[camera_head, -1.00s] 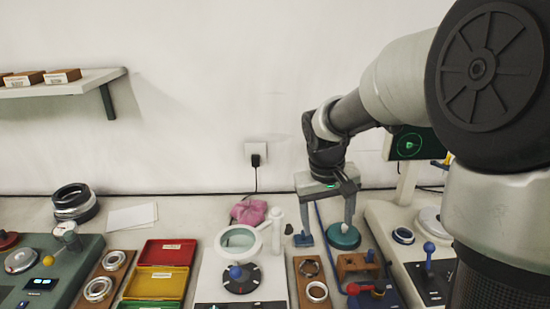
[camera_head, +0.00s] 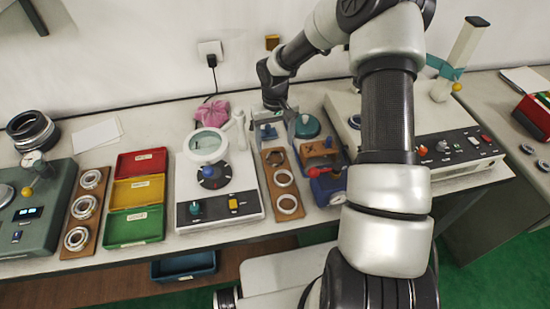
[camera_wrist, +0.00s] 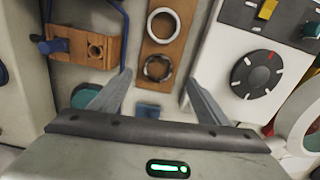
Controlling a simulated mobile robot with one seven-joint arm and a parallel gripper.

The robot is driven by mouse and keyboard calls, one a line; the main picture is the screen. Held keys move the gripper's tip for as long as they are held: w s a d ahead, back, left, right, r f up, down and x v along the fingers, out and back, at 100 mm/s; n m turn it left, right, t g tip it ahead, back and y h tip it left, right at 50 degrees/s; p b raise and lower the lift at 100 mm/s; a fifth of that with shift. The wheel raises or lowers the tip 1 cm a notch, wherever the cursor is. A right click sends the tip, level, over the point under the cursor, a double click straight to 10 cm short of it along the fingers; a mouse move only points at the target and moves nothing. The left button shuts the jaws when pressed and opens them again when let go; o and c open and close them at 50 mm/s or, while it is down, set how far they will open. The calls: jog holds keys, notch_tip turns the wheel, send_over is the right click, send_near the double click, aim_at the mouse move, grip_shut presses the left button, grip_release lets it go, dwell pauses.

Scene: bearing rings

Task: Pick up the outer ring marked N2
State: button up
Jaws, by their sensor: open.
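A wooden board (camera_head: 268,192) holds a column of rings: a back ring (camera_head: 276,158), a middle ring (camera_head: 283,178) and a front ring (camera_head: 288,204). I cannot read an N2 mark on any of them. My gripper (camera_head: 272,122) is open and empty just behind the board's back end. In the wrist view, my fingers (camera_wrist: 158,84) are spread either side of the board's end, with the dark-edged back ring (camera_wrist: 158,68) between and slightly beyond the tips. The lighter middle ring (camera_wrist: 163,27) lies farther off. The front ring is outside the wrist view.
A white device with a dial (camera_head: 213,178) stands left of the board. A wooden block (camera_head: 318,150) and a blue device with a red part (camera_head: 326,185) stand close on the right. A small blue block (camera_wrist: 148,110) lies near my fingers. A second ring board (camera_head: 70,223) is at left.

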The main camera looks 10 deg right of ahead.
aim_at(275, 161)
jog(key=f, duration=0.7)
jog(key=shift+w+d+f+p, duration=0.1)
jog(key=shift+w+f+p, duration=0.15)
jog(key=shift+p, duration=0.15)
jog(key=c, duration=1.2)
jog(key=shift+r, duration=0.1)
